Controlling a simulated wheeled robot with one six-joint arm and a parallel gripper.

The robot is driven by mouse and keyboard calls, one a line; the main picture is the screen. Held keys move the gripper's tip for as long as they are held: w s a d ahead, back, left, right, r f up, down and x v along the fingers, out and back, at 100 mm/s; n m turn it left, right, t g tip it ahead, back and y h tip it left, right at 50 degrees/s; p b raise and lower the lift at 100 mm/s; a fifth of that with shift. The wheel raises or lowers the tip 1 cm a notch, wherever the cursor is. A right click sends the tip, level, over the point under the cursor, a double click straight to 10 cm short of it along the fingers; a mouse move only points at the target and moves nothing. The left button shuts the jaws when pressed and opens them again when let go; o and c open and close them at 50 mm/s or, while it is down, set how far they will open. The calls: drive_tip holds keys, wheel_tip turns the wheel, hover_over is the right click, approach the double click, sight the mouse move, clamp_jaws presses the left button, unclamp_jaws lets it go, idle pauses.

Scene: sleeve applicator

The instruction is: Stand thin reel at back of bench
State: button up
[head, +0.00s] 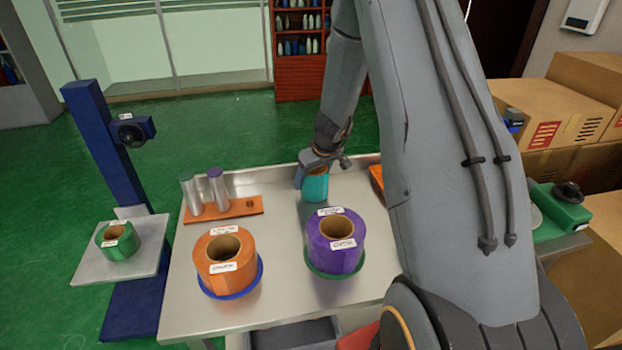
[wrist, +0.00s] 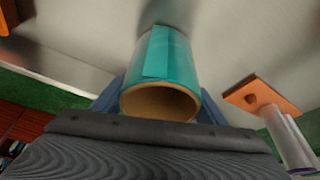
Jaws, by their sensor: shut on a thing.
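The thin reel is a teal roll (head: 315,186) with a brown cardboard core. It is at the back of the metal bench (head: 285,182), behind the purple reel. My gripper (head: 318,165) is shut on it from above. In the wrist view the teal reel (wrist: 165,75) sits between the blue fingers, with its open core end facing the camera. The reel looks upright in the head view. Whether its lower end touches the bench top cannot be told.
An orange reel (head: 225,262) and a purple reel (head: 335,245) stand on round plates at the bench front. An orange board (head: 245,206) with two silver cylinders lies at the back left. An orange item (head: 376,182) is right of the teal reel. A green reel (head: 117,240) sits on the blue stand's platform.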

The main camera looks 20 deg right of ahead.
drive_tip(key=shift+f, duration=0.15)
drive_tip(key=o, duration=1.2)
drive_tip(key=shift+r, duration=0.4)
drive_tip(key=a+b+v, duration=0.1)
drive_tip(key=b+v, duration=0.1)
drive_tip(key=v, duration=0.9)
drive_tip(key=s+a+g, duration=0.1)
drive_tip(key=s+a, duration=0.3)
drive_tip(key=s, duration=0.4)
drive_tip(key=s+a+r+m+g, duration=0.1)
drive_tip(key=s+a, duration=0.3)
drive_tip(key=s, duration=0.4)
drive_tip(key=s+a+r+m+g, duration=0.1)
drive_tip(key=s+a, duration=0.3)
drive_tip(key=s, duration=0.5)
drive_tip(key=shift+a+h, duration=0.35)
drive_tip(key=shift+h, duration=0.05)
